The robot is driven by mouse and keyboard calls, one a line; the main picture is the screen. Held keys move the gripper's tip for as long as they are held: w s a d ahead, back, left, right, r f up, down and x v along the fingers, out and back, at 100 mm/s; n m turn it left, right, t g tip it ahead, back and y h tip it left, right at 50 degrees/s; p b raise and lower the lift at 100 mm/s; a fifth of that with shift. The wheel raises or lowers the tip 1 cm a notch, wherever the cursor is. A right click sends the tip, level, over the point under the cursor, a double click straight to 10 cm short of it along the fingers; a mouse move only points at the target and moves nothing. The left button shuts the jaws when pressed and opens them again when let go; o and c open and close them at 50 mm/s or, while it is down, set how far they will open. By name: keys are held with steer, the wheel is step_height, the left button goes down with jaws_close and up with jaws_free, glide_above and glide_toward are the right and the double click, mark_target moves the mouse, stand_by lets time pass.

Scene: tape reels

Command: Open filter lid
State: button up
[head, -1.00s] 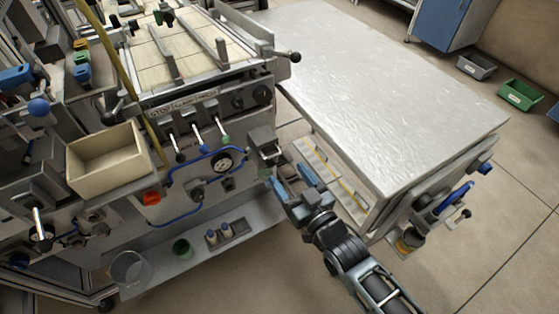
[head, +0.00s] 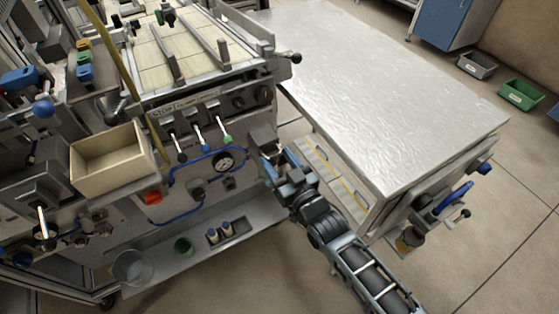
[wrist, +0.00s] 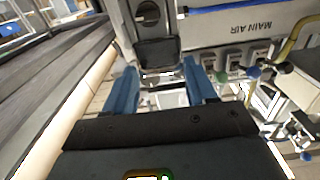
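A small dark grey box (head: 262,137) sits at the right end of the machine's front, beside the white-topped table. It looks like the filter housing with its lid, but no label is readable. In the wrist view, a dark rectangular cover (wrist: 158,52) lies just beyond and between my fingers. I cannot tell whether the lid is fully shut. My gripper (head: 274,156) is just below and in front of the box in the head view. In the wrist view its two blue fingers (wrist: 161,68) are spread apart with nothing held between them.
The white-topped table (head: 390,75) stands close on the right of my gripper. Levers (head: 201,137), blue hoses and a gauge (head: 224,161) project from the machine's front on the left. A beige bin (head: 108,158) hangs farther left.

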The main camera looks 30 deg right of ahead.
steer(key=shift+d, duration=0.15)
steer(key=c, duration=0.9)
steer(key=shift+o, duration=0.2)
